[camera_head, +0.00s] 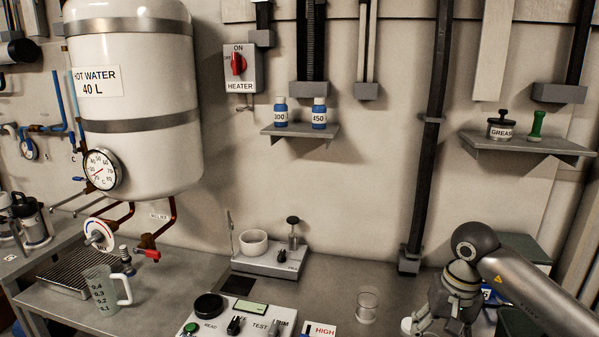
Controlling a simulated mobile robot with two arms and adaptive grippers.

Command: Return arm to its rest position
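My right arm (540,288) comes in from the right edge, over the right part of the grey bench. Its gripper (432,318) hangs down at the bottom of the picture, right of a clear glass beaker (367,305) and apart from it. The fingertips are partly cut off and blend together, so I cannot tell whether they are open or shut. A small pale object (407,325) shows beside the fingers; I cannot tell whether they touch it. My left gripper is not in view.
A control box (240,317) with knobs stands at the front, and a stirrer-like unit (270,262) with a white bowl (253,243) stands behind. A measuring jug (106,291) is at left. A dark vertical post (428,150) and a shelf (530,145) are near the arm.

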